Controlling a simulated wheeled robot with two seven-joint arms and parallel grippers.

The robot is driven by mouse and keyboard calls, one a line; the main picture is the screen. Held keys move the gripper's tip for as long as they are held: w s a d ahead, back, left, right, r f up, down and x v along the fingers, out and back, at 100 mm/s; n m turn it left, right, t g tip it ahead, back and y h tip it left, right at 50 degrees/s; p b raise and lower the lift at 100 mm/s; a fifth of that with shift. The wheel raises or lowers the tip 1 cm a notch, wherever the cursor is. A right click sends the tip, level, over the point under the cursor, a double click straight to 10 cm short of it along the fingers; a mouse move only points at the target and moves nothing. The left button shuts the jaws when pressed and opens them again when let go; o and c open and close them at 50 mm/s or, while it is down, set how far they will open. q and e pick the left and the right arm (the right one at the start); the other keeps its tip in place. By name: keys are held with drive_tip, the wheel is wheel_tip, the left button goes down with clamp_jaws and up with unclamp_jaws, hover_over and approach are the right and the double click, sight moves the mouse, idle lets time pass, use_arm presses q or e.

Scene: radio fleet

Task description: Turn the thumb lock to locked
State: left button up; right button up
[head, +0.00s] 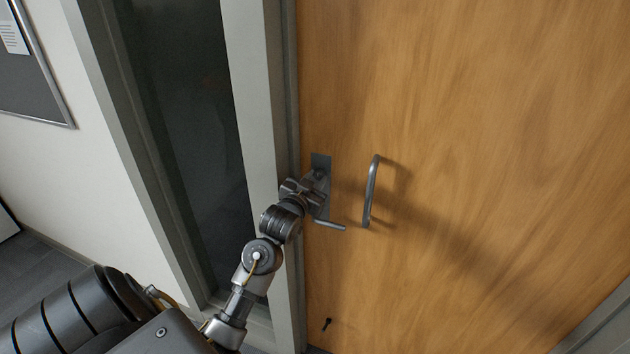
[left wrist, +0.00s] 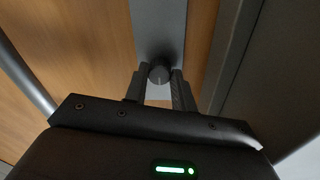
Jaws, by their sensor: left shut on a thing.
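The thumb lock (left wrist: 159,74) is a small dark round knob on a grey metal plate (left wrist: 160,25) on the wooden door. The plate also shows in the head view (head: 320,161), near the door's left edge. My left gripper (left wrist: 160,82) is shut on the thumb lock, with one finger on each side of it. In the head view my left gripper (head: 316,182) reaches the plate from the lower left and hides part of it. Which way the lock is turned I cannot tell for sure. My right gripper is not in view.
A lever handle (head: 330,225) sticks out below the lock. A vertical pull handle (head: 370,192) stands to its right on the door (head: 480,140). The grey door frame (head: 257,100) and a dark glass panel (head: 185,110) are to the left. A small dark stop (head: 327,323) is low on the door.

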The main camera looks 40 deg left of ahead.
use_arm(q)
drive_tip(key=shift+m, duration=0.3)
drive_tip(key=m+p, duration=0.1)
drive_tip(key=m, duration=0.2)
drive_tip(key=shift+r+m+p, duration=0.15)
drive_tip(key=shift+m+p, duration=0.15)
drive_tip(key=shift+p, duration=0.1)
drive_tip(key=m+p, duration=0.2)
drive_tip(key=m, duration=0.3)
drive_tip(key=shift+g, duration=0.3)
drive_tip(key=m+p, duration=0.2)
drive_tip(key=m, duration=0.2)
drive_tip(key=shift+m, duration=0.3)
drive_tip(key=shift+m+y+p, duration=0.3)
drive_tip(key=shift+m+p, duration=0.65)
drive_tip(key=shift+m, duration=0.75)
drive_tip(key=o, duration=1)
